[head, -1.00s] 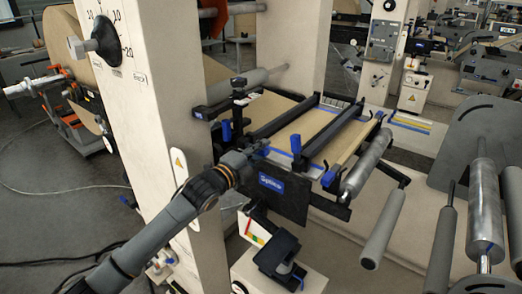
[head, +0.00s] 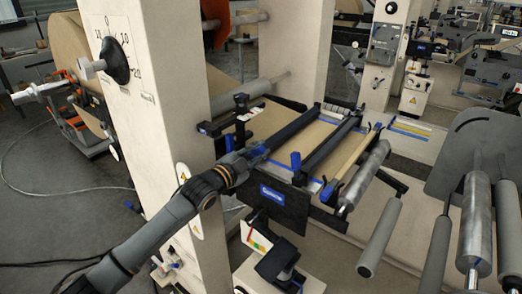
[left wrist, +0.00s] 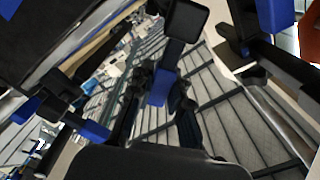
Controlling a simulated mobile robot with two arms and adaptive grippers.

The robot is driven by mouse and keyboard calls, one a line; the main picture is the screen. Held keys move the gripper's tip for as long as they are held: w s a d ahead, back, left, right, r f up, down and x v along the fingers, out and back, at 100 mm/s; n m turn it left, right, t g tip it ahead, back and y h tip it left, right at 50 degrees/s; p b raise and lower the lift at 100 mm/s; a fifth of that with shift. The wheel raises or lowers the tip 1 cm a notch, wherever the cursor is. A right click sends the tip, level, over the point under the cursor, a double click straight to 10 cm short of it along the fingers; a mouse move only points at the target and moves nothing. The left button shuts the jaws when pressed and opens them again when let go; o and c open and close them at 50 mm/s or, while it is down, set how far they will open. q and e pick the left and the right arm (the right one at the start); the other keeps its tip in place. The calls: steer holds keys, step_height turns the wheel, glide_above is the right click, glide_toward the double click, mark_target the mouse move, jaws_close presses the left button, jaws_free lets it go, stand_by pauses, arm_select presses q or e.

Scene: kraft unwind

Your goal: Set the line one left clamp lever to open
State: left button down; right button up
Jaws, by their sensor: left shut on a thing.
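The splice table (head: 283,207) of the nearest line has a dark front plate with a blue label. The left clamp lever (head: 258,155), blue, is at the table's near left corner, partly hidden by my gripper. My left gripper (head: 247,160) is at this lever and shut on it. In the left wrist view a blue piece (left wrist: 160,88) shows between the dark fingers of my left gripper (left wrist: 158,108), below a black bar with a square end. The lever's exact angle is hard to tell. My right gripper is not in view.
A blue handle (head: 228,137) is on the left bracket. A white column (head: 165,110) with a dial stands close left of my arm. Metal rollers (head: 365,175) are to the right.

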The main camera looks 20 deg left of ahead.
arm_select(q)
steer(key=n, duration=0.1)
steer(key=a+r+n, duration=0.1)
steer(key=n+p, duration=0.1)
steer(key=shift+w+a+r+n, duration=0.2)
steer(key=shift+w+a+n, duration=0.05)
steer(key=shift+a+n, duration=0.05)
steer(key=shift+w+a+r+n, duration=0.2)
steer(key=shift+a+n, duration=0.3)
steer(key=shift+n, duration=0.55)
steer(key=shift+w+a+r+n, duration=0.15)
steer(key=shift+a+n, duration=0.3)
steer(key=shift+n, duration=0.6)
steer(key=c, duration=1.5)
jaws_free()
steer(key=shift+a, duration=0.1)
steer(key=v, duration=1.2)
